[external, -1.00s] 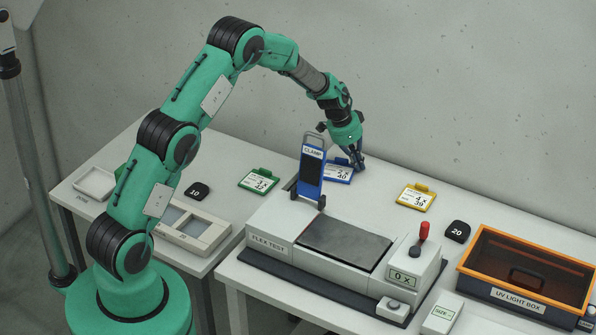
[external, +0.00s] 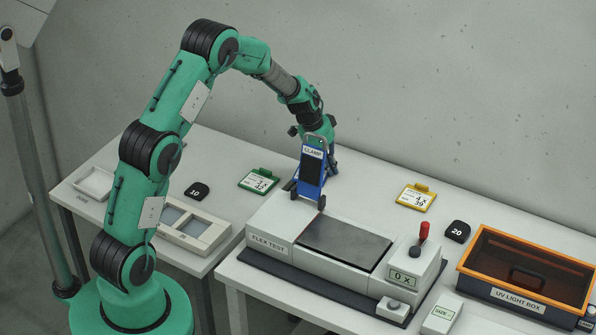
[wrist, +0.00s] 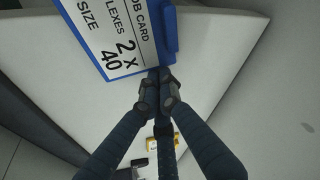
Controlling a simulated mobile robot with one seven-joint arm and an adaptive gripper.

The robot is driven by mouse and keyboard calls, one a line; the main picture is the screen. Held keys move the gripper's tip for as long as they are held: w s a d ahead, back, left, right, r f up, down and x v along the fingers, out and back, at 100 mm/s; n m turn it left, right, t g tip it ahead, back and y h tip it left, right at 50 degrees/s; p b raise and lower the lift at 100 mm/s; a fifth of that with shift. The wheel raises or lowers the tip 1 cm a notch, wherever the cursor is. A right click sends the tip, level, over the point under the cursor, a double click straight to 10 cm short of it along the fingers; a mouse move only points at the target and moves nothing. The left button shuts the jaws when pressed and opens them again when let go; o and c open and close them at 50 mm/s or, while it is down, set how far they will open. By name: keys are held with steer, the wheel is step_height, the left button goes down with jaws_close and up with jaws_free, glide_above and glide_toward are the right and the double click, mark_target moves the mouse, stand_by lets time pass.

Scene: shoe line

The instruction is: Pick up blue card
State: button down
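The blue card (wrist: 122,48) is a blue-framed job card reading 2 x and size 40. It fills the upper left of the wrist view. My gripper (wrist: 158,84) has its fingertips close together on the card's lower edge, and the card is held there. In the external view my gripper (external: 329,160) is behind the blue clamp (external: 312,172), which hides the fingertips and most or all of the card. The height of the card above the table cannot be told exactly.
The clamp stands upright on the flex test machine (external: 268,240), close in front of my gripper. A green card (external: 259,181) lies to the left, a yellow card (external: 416,197) to the right. Black pads 10 (external: 197,191) and 20 (external: 457,231) and an orange UV light box (external: 525,275) are farther out.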

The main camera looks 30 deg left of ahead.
steer(key=shift+r, duration=0.15)
steer(key=p+v, duration=0.2)
steer(key=v, duration=0.7)
steer(key=shift+s+r, duration=0.2)
steer(key=shift+r, duration=0.15)
steer(key=shift+w+a, duration=0.1)
steer(key=shift+a, duration=0.05)
steer(key=w+a+n+g+y+p, duration=0.2)
steer(key=w+a+n+p, duration=0.2)
steer(key=w+n+p, duration=0.6)
steer(key=p, duration=0.5)
steer(key=shift+a+r+g+y, duration=0.2)
steer(key=shift+g+y, duration=0.1)
steer(key=shift+f, duration=0.1)
